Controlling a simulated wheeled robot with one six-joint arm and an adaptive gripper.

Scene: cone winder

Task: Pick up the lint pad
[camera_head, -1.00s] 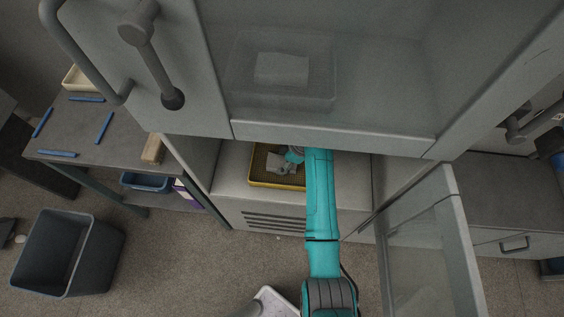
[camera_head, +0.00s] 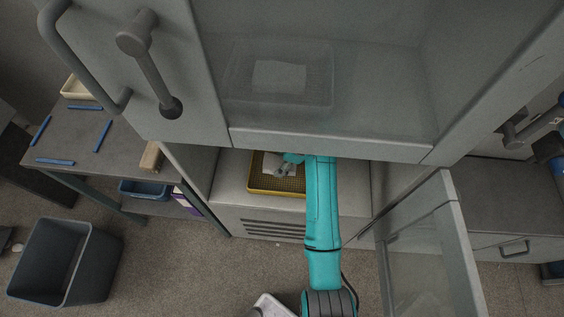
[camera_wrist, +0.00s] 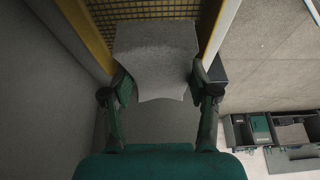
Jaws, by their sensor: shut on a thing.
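The lint pad (camera_wrist: 157,58) is a light grey, slightly bent sheet. In the wrist view it sits between the two fingers of my gripper (camera_wrist: 160,92), which is shut on it. The far end of the pad lies over the yellow-framed mesh tray (camera_wrist: 96,55); I cannot tell whether it touches the mesh. In the head view the yellow tray (camera_head: 262,190) stands on the shelf inside the open lower compartment. The gripper (camera_head: 284,170) shows there as a small grey shape over the tray, and my teal arm hides the tray's right side.
A glass-like door (camera_head: 425,255) stands open to the right of my arm. The cabinet edge (camera_head: 330,146) runs above the arm. A grey bin (camera_head: 65,262) is on the floor at left, near a table (camera_head: 80,135) with blue strips. An open toolbox (camera_wrist: 275,130) shows in the wrist view.

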